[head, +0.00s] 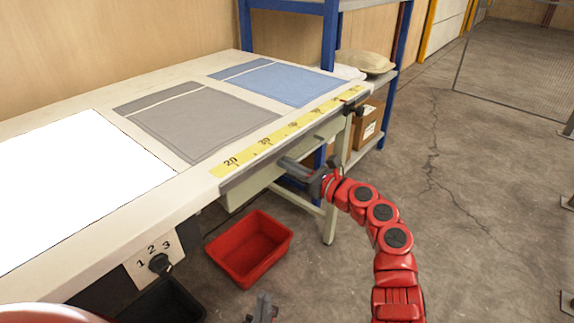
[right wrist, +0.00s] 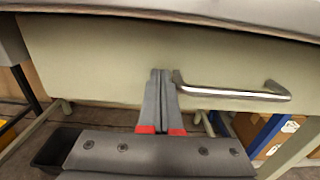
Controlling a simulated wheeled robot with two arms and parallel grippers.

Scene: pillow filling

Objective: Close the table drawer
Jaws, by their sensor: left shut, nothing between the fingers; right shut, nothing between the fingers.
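The table drawer's pale front (head: 247,188) sits under the table's front edge; it also fills much of the right wrist view (right wrist: 105,65). Its metal bar handle (right wrist: 235,92) is at the right in that view. My right gripper (head: 287,163) is shut and empty, close to the drawer front. In the right wrist view its fingertips (right wrist: 160,73) are just left of the handle's left end; I cannot tell whether they touch the front. The tabletop hides the drawer's inside, so any remaining gap is unclear. My left gripper (head: 262,308) is shut and empty, low at the bottom.
The table (head: 75,118) holds a grey cloth (head: 195,122), a blue cloth (head: 280,82) and a yellow measuring strip (head: 290,131). A red bin (head: 250,246) and a black bin (head: 165,303) are below. A blue-framed shelf (head: 392,75) stands behind. The floor at right is clear.

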